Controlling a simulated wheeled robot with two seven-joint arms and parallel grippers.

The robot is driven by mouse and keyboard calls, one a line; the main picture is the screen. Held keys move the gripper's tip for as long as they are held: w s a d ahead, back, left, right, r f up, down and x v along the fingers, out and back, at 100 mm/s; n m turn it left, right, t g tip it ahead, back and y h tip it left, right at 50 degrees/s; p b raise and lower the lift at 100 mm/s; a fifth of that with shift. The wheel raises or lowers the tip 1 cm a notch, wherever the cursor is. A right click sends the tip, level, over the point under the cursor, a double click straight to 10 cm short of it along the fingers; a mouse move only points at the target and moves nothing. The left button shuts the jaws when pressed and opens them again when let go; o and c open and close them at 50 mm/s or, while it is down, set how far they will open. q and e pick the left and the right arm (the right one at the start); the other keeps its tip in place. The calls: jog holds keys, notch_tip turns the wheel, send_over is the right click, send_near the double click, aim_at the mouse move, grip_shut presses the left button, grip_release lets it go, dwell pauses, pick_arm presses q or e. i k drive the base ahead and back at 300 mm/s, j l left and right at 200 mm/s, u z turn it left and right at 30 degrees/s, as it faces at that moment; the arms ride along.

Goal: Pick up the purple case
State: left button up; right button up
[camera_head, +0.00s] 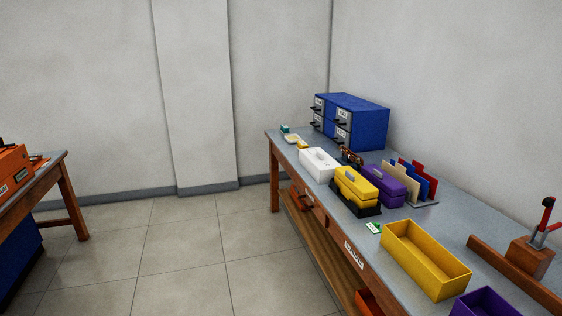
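A purple case (384,186) sits on the grey-topped workbench (409,224) on the right. It stands right behind a yellow case (356,188) that rests on a black base, and the yellow case hides part of its left side. Beside the purple case on the right are upright panels in cream, blue and red. A purple open box (486,303) is cut off at the bottom edge of the view. Neither of my grippers shows in the head view.
A yellow open bin (425,260), a white box (319,165) and a blue drawer cabinet (352,121) stand on the bench. A wooden block with tools (530,256) is at the right. Another table (47,180) is at the left. The tiled floor between is clear.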

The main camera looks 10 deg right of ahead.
aim_at(392, 192)
jog(key=i+z, duration=0.15)
jog(key=i, duration=0.45)
jog(key=i+j+z, duration=0.1)
jog(key=i, duration=0.55)
jog(key=i+j+z, duration=0.15)
jog(key=i, duration=0.45)
jog(key=j, duration=0.1)
